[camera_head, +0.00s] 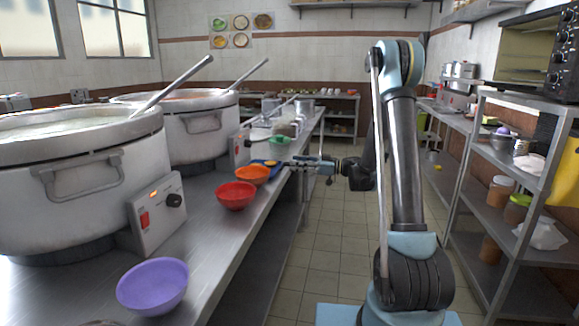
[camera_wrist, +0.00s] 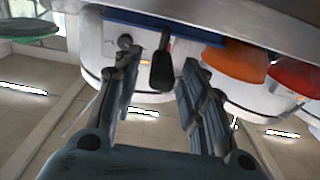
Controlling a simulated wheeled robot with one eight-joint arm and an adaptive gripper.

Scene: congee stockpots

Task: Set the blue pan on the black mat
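The blue pan (camera_head: 266,162) sits on the steel counter, behind the orange bowl and partly hidden. In the wrist view, which looks upside down, its blue edge (camera_wrist: 192,30) runs under the counter strip, and a dark handle (camera_wrist: 162,68) points towards my gripper. My gripper (camera_head: 293,164) is at the counter's right edge, beside the pan. In the wrist view my gripper's fingers (camera_wrist: 158,75) are apart, with the handle between their tips and gaps on both sides. I cannot make out the black mat.
An orange bowl (camera_head: 252,175), a red bowl (camera_head: 236,197) and a purple bowl (camera_head: 153,287) stand along the counter's edge. Large stockpots (camera_head: 90,190) with ladles fill the left. A metal shelf (camera_head: 500,210) stands right. The tiled floor (camera_head: 325,235) between is open.

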